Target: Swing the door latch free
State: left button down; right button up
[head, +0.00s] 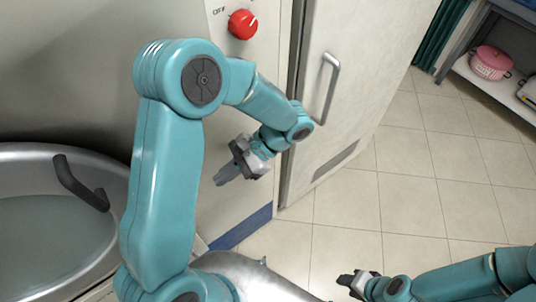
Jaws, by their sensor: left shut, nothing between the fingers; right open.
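A round metal door (110,162) with a dull glass window is at the left. A dark, bent handle (80,184) stands out at its upper right rim; it is the only latch-like part I see on it. My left gripper (220,178) is shut and empty, to the right of the handle and clear of it, pointing down and left in front of the pale panel. My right gripper (344,281) is open and empty, low over the floor at the bottom, far from the round door. My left arm hides part of the machine front beside the door.
A red knob (243,24) is on the panel above my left arm. A pale cabinet door (366,70) with a metal bar handle (329,88) stands right of my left wrist. Tiled floor (410,190) is clear at the right. A shelf with a pink basket (490,64) is far right.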

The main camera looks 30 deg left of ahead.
pick_arm(q)
jog(key=w+d+b, duration=0.1)
jog(key=w+d, duration=0.4)
jog(key=w, duration=0.3)
jog(key=shift+w+d+b, duration=0.15)
jog(key=shift+d+b, duration=0.15)
jog(key=shift+b, duration=0.1)
